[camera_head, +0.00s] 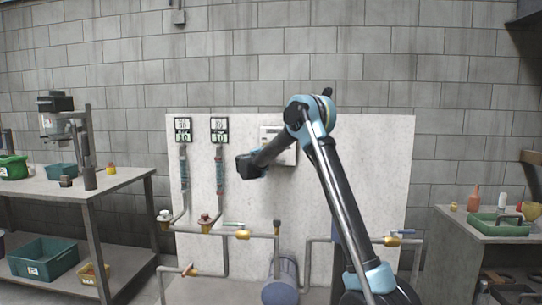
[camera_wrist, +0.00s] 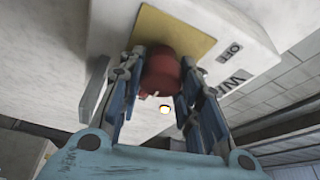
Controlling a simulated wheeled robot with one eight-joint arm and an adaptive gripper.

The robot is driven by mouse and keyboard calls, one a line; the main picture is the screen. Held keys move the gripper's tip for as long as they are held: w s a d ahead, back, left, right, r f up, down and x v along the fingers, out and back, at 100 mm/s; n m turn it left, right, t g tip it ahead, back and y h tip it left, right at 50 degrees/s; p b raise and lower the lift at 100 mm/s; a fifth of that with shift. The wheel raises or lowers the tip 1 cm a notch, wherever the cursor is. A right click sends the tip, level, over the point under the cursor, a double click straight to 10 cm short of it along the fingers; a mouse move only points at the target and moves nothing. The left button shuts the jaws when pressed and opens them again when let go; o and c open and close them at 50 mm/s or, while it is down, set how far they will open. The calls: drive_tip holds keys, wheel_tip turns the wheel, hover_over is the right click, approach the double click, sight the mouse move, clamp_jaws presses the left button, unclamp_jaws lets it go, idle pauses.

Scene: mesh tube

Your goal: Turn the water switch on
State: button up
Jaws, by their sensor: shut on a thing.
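The water switch is a red knob (camera_wrist: 162,74) on a yellow plate (camera_wrist: 205,45) on a white box. Printed "OFF" and part of a word starting with "W" show beside it. My gripper (camera_wrist: 162,62) has its fingers on both sides of the knob, shut on it. The knob's front is partly hidden by the fingers. In the head view the white box (camera_head: 288,155) is on the pale wall panel, partly behind my arm. My fingers and the knob cannot be made out there.
A workbench (camera_head: 120,182) with a drill press (camera_head: 62,125) and bins stands at left. A table (camera_head: 455,225) with a green tray (camera_head: 490,228) stands at right.

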drive_tip(key=shift+d+f, duration=0.15)
drive_tip(key=shift+d, duration=0.1)
drive_tip(key=o, duration=1)
drive_tip(key=shift+o, duration=0.2)
drive_tip(key=shift+a, duration=0.1)
drive_tip(key=shift+s+a, duration=0.1)
drive_tip(key=v, duration=1.1)
drive_tip(key=shift+s, duration=0.3)
